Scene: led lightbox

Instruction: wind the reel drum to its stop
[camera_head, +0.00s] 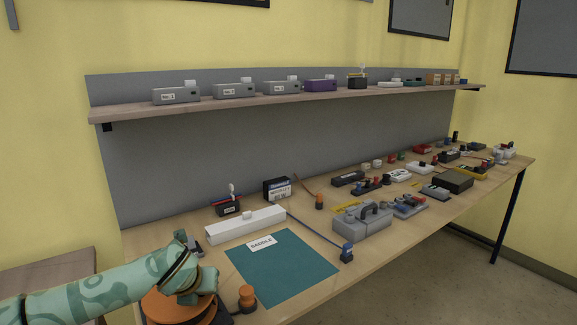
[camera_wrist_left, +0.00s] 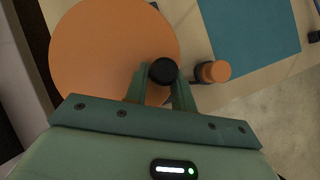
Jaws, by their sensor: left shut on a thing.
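The reel drum (camera_head: 165,308) is a flat orange disc at the near left edge of the bench, partly hidden by my left arm. In the left wrist view the orange disc (camera_wrist_left: 110,45) fills the upper left. My left gripper (camera_wrist_left: 162,82) is shut on a round black knob (camera_wrist_left: 163,70) at the disc's right edge. In the head view the left gripper (camera_head: 203,293) is over the drum, and the knob is hidden. My right gripper is in neither view.
An orange-topped post (camera_head: 247,295) stands close to the right of the drum. A teal mat (camera_head: 285,268) lies beyond it. A white bar-shaped box (camera_head: 245,225) and a grey case (camera_head: 362,222) stand farther back. A shelf (camera_head: 300,95) with several boxes runs above.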

